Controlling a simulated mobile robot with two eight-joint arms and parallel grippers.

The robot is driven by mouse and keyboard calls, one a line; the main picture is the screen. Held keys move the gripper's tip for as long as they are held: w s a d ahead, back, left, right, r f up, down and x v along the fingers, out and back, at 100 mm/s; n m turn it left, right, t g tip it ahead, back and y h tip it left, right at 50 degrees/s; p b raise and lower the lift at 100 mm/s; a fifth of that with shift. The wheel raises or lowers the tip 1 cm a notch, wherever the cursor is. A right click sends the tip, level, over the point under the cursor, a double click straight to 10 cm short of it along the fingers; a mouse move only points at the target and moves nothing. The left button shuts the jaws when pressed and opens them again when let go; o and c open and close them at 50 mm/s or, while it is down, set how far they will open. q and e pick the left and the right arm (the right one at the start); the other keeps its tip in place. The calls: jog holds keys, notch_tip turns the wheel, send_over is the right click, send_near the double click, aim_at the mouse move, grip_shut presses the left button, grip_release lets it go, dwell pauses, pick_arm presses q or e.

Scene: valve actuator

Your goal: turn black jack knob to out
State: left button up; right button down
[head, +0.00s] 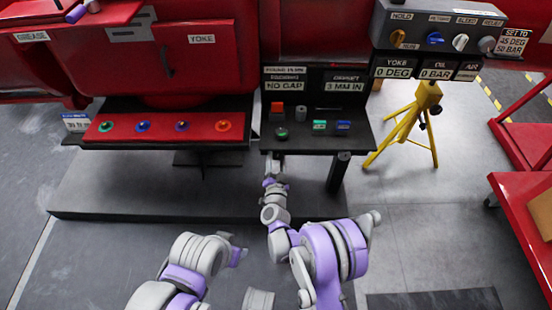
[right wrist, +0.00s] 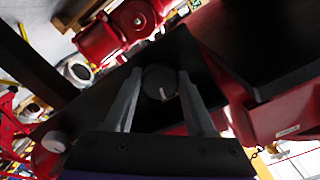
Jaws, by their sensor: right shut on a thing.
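The black jack knob (right wrist: 160,83) is a dark round knob with a short white mark. In the right wrist view it sits between the two grey fingers of my right gripper (right wrist: 161,88), which is shut on it. The white mark runs nearly upright in that picture. In the head view my right gripper (head: 275,160) reaches the front edge of the black shelf (head: 355,137); it and the wrist hide the knob there. A sign above the shelf reads "3 MM IN" (head: 345,87). My left arm shows low in the head view, but I see no left fingertips.
A red panel (head: 205,133) with several coloured knobs lies left. A yellow tripod (head: 405,126) stands right.

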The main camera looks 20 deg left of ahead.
jog(key=shift+n, duration=1.2)
jog(key=shift+c, duration=1.2)
grip_release()
jog(key=p+v, duration=0.1)
jog(key=v, duration=0.9)
jog(key=shift+s, duration=0.4)
jog(key=shift+d, duration=0.1)
